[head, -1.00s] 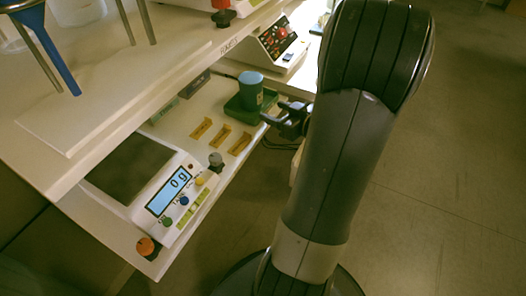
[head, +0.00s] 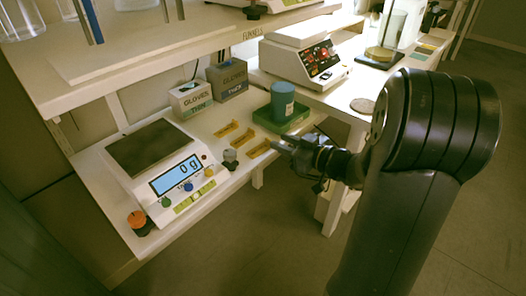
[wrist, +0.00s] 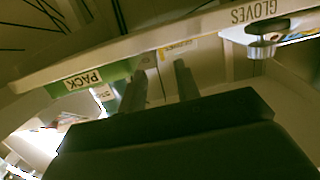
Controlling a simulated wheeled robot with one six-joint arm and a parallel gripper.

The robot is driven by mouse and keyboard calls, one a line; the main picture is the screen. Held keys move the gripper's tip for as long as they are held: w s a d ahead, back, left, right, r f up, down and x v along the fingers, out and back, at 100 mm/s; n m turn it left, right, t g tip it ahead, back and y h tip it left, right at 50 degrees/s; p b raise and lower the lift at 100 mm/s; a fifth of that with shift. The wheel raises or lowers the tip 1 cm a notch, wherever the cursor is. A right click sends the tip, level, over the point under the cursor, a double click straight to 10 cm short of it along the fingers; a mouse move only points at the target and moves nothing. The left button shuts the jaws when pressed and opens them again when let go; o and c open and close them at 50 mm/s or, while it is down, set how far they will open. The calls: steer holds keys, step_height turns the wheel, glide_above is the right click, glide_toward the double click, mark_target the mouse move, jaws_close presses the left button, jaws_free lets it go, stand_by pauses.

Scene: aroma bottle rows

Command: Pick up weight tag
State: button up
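Three small tan tags lie in a row on the white bench: a far tag (head: 227,128), a middle tag (head: 243,138) and a near tag (head: 260,149). Their lettering is too small to read, so I cannot tell which is the weight tag. My gripper (head: 284,145) is just right of the near tag, by the bench's front edge. In the wrist view its two fingers (wrist: 160,88) stand apart with nothing visible between them.
A scale (head: 160,165) reading 0 g stands left of the tags, with a grey-topped knob (head: 230,158) between. Glove boxes (head: 192,98) are at the back. A shelf (head: 150,50) overhangs the bench.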

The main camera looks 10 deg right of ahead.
mark_target(270, 140)
steer(key=x, duration=0.1)
steer(key=b+x, duration=0.1)
steer(key=x, duration=0.1)
steer(key=b+x, duration=0.1)
steer(key=shift+w+a+f, duration=0.1)
steer(key=shift+a+f, duration=0.25)
steer(key=shift+a, duration=0.1)
steer(key=shift+w+a+b, duration=0.2)
steer(key=shift+w+b, duration=0.1)
steer(key=shift+w, duration=0.05)
jaws_close()
